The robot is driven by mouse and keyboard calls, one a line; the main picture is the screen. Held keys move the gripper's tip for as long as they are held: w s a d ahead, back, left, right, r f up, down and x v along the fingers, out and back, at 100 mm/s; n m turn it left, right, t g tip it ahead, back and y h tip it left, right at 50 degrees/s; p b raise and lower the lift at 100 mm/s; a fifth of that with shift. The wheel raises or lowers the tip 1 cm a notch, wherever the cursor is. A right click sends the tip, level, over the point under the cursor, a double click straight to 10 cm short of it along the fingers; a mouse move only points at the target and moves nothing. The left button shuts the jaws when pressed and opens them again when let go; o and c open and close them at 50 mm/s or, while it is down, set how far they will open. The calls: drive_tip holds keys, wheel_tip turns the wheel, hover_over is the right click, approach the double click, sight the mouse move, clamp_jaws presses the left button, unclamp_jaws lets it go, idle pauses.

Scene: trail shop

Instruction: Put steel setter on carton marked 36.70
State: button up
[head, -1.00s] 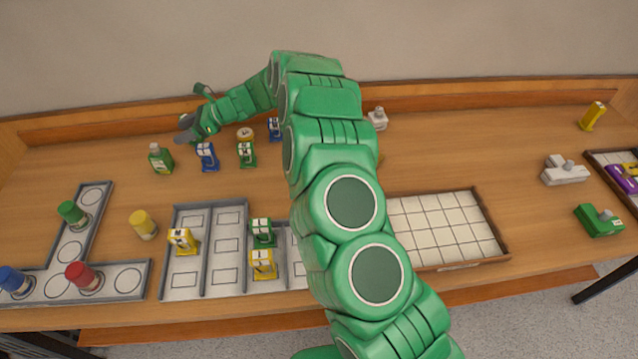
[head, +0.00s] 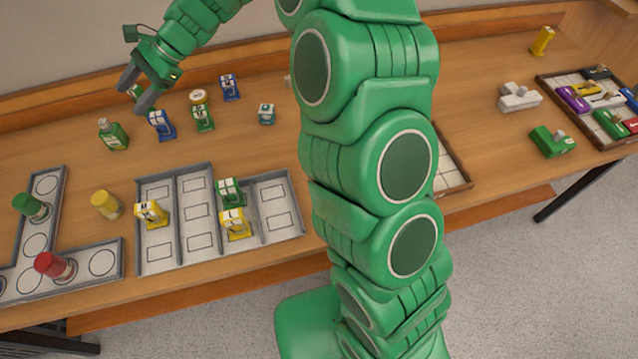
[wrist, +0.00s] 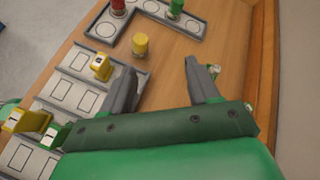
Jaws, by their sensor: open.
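My gripper (head: 133,95) is open and empty, above the back left of the table; its two fingers also show in the wrist view (wrist: 160,70). I cannot make out a carton marked 36.70, as no number is readable. I cannot tell which item is the steel setter. Small stamp-like pieces with white faces stand behind the grey tray: a blue one (head: 161,125), a green one (head: 203,118), another blue one (head: 229,87) and a teal one (head: 266,114). A grey-white piece (head: 518,97) lies at the right. The gripper touches none visibly.
The grey compartment tray (head: 155,258) holds yellow and green pieces. An angled tray (head: 75,281) holds red and green cylinders. A yellow cylinder (head: 106,205) and green bottle (head: 113,134) stand nearby. My arm hides most of a tiled tray (head: 455,170). A crowded tray (head: 548,88) is at right.

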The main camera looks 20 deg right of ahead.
drive_tip(key=s+d+r+n+h, duration=0.1)
drive_tip(key=s+d+n+h, duration=0.4)
drive_tip(key=s+d, duration=1.3)
drive_tip(key=s+d+r+n+h, duration=0.2)
drive_tip(key=s+d+n+h, duration=0.3)
drive_tip(key=s+d, duration=1.3)
drive_tip(key=shift+s+d+t+h, duration=0.2)
drive_tip(key=shift+s+t+h, duration=0.25)
drive_tip(key=shift+s, duration=0.55)
